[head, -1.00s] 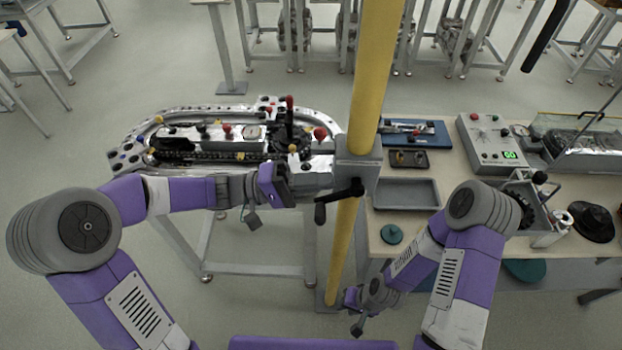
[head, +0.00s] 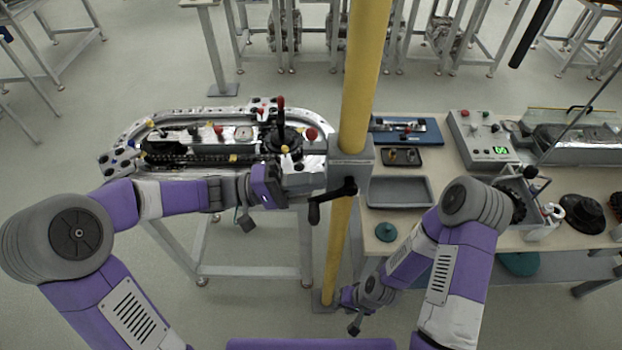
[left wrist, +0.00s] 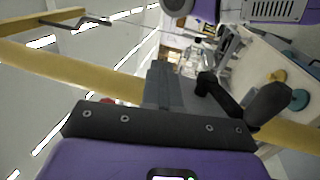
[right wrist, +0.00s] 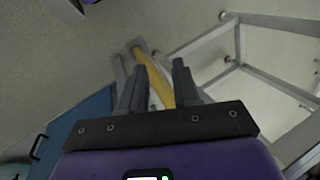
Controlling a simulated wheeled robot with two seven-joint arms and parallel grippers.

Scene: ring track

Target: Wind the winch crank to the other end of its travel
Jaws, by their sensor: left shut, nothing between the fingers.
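The winch crank (head: 332,198) is a black arm with a dark grip on a grey winch block (head: 352,165) clamped to a yellow pole (head: 366,70). In the head view its grip hangs to the lower left of the hub. My left gripper (head: 310,182) is shut and empty, just left of the block and above the crank grip. In the left wrist view the shut fingers (left wrist: 163,85) are left of the crank (left wrist: 222,98), apart from its grip. My right gripper (right wrist: 158,85) is open and empty, low near the pole's foot; the head view shows it small.
A ring track (head: 122,140) with coloured knobs stands on a metal frame at left. A workbench at right holds a grey tray (head: 400,190), a control box (head: 480,138) and several small parts. The yellow pole stands between them. Open floor lies in front.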

